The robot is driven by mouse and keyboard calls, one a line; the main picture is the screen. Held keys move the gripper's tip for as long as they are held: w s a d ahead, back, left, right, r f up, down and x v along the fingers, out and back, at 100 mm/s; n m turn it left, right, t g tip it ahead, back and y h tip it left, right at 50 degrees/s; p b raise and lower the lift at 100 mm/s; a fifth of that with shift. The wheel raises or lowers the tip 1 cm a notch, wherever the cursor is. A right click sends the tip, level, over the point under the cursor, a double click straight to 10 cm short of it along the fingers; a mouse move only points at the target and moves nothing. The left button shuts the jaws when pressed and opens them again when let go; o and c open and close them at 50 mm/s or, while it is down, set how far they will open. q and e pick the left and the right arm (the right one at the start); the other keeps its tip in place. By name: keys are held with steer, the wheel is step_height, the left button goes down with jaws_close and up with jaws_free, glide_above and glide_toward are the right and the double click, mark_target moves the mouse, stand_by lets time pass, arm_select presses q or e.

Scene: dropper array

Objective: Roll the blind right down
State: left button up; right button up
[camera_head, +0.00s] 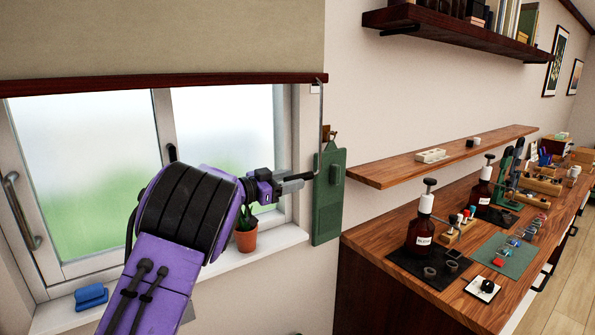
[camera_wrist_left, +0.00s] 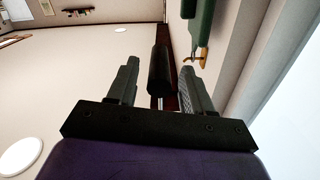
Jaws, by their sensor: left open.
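The beige blind (camera_head: 160,40) covers the top of the window, and its dark red bottom rail (camera_head: 160,84) leaves the panes below bare. A thin grey crank rod (camera_head: 321,115) hangs at the blind's right end. My left gripper (camera_head: 300,179) is at the rod's lower end, pointing right. In the left wrist view a black crank handle (camera_wrist_left: 158,70) stands between the two open fingers of that gripper (camera_wrist_left: 157,85), with gaps visible at its sides. In the head view the handle is mostly hidden by the fingers. My right gripper is not in view.
A green board (camera_head: 328,215) hangs on the wall just right of my left gripper. A potted plant (camera_head: 246,238) and a blue cloth-like item (camera_head: 91,297) are on the sill. A narrow wooden shelf (camera_head: 445,155) and a cluttered wooden counter (camera_head: 380,240) are to the right.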

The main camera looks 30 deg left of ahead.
arm_select(q)
steer(key=shift+p+x, duration=0.3)
steer(key=shift+x, duration=0.8)
steer(key=shift+w+d, duration=0.1)
steer(key=shift+w, duration=0.15)
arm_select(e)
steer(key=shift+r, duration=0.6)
